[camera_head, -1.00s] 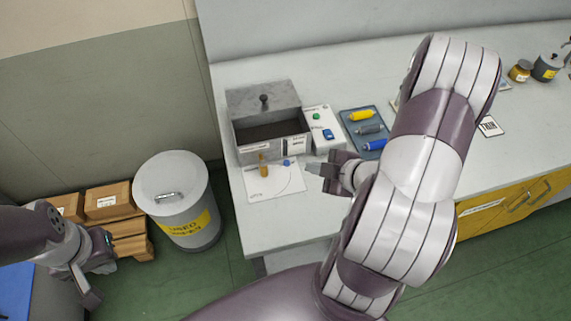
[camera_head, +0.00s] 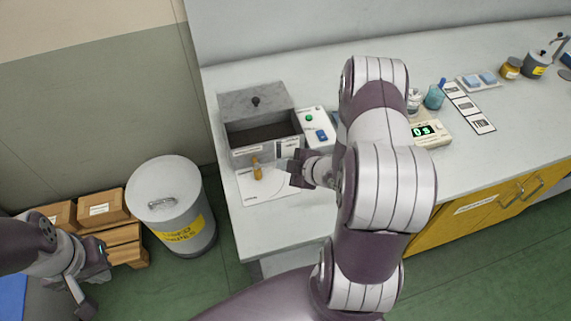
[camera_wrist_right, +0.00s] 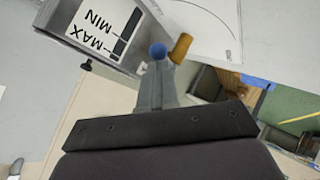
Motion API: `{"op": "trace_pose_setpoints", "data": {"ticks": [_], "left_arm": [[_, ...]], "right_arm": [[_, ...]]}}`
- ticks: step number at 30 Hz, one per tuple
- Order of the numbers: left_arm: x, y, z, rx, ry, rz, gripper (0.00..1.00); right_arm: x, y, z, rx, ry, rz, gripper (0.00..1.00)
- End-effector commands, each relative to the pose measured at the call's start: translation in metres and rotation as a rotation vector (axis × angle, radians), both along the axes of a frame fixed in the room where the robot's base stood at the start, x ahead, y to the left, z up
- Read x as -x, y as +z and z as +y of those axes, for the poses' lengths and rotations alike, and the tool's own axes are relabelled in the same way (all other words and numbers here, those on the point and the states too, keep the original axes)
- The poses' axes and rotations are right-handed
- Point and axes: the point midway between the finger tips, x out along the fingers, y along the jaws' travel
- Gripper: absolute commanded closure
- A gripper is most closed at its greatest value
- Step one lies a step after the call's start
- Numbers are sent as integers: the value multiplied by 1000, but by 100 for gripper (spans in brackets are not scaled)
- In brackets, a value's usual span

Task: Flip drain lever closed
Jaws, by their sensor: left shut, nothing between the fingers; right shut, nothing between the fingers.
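The grey metal tank (camera_head: 262,140) stands on the bench with an orange handle (camera_head: 256,168) at its front. In the right wrist view the orange handle (camera_wrist_right: 181,47) sits beside a blue ball knob (camera_wrist_right: 157,50). I cannot tell which of the two is the drain lever. My right gripper (camera_head: 297,170) is shut and empty in front of the tank, right of the orange handle. In the wrist view its fingertips (camera_wrist_right: 155,66) appear right at the blue knob; contact is unclear. The gripper hides the knob in the head view. My left gripper (camera_head: 92,290) is shut and empty, low at the left.
A white sheet (camera_head: 262,190) with a curved line lies before the tank. A control box (camera_head: 316,118) with green and blue buttons stands right of it. A lidded bin (camera_head: 172,200) is on the floor at left. My right arm covers the bench's middle.

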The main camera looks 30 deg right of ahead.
Motion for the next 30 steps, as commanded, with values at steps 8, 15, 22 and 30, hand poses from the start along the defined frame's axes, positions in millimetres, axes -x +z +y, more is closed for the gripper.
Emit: {"op": "trace_pose_setpoints", "data": {"ticks": [8, 15, 22, 30], "left_arm": [[0, -2, 0, 0, 0, 0, 100], [0, -5, 0, 0, 0, 0, 100], [0, -5, 0, 0, 0, 0, 100], [0, -4, 0, 0, 0, 0, 100]], "right_arm": [[-5, -1, -5, 1, -1, 0, 100], [-21, 0, -17, 0, 1, 1, 100], [-21, 0, -17, 0, 1, 1, 100], [-13, 1, -8, -1, 1, 2, 100]]}}
